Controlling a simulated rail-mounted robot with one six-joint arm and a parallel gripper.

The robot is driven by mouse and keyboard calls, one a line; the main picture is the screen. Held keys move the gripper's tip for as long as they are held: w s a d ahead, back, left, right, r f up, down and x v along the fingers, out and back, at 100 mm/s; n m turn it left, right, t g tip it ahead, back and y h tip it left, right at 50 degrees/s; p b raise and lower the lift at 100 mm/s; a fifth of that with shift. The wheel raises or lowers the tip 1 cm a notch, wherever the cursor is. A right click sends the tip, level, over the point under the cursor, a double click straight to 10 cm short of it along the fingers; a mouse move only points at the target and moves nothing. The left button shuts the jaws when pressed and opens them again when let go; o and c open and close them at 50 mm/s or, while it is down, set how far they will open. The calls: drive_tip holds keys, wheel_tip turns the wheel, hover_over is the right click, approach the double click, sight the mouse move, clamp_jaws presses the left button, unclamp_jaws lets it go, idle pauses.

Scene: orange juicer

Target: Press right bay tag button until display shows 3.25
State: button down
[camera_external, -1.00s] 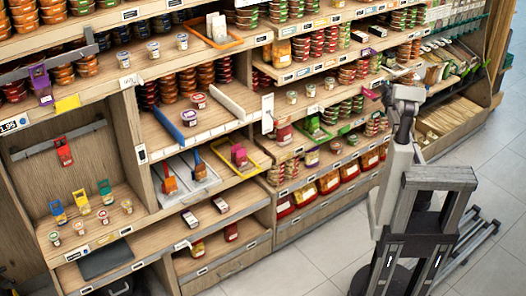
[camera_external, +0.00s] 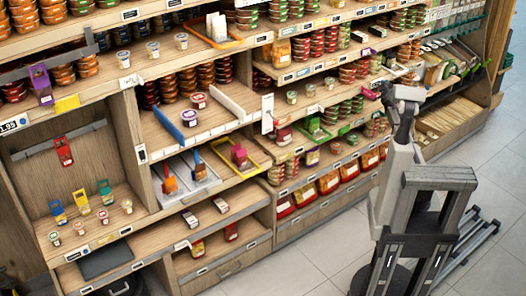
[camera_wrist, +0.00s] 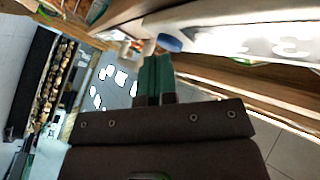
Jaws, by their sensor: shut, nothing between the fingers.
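In the wrist view a white price tag (camera_wrist: 225,38) runs along a shelf edge at the upper right. Large pale digits on it are rotated and cut off; one looks like a 3, but I cannot read the whole value. A blue button (camera_wrist: 168,43) sits at the tag's left end. My gripper (camera_wrist: 157,62) has its green fingers closed together and empty. Its tips are just below the button in the picture; I cannot tell whether they touch it. In the external view my arm reaches the right bay's shelves, and the fingers and tag cannot be made out.
The wooden shelf edge lies close along the tag. In the external view, the right bay shelves hold several jars and packs (camera_external: 330,182), with a pink item (camera_external: 371,94) near my arm's end. The tiled floor (camera_external: 310,250) in front of the shelves is clear.

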drive_tip(key=shift+s+d, duration=0.4)
drive_tip(key=shift+s, duration=0.1)
drive_tip(key=shift+s+d, duration=0.8)
drive_tip(key=shift+s, duration=0.2)
drive_tip(key=shift+s+d, duration=0.8)
drive_tip(key=shift+s, duration=0.15)
drive_tip(key=s+d, duration=0.4)
drive_tip(key=shift+s, duration=0.25)
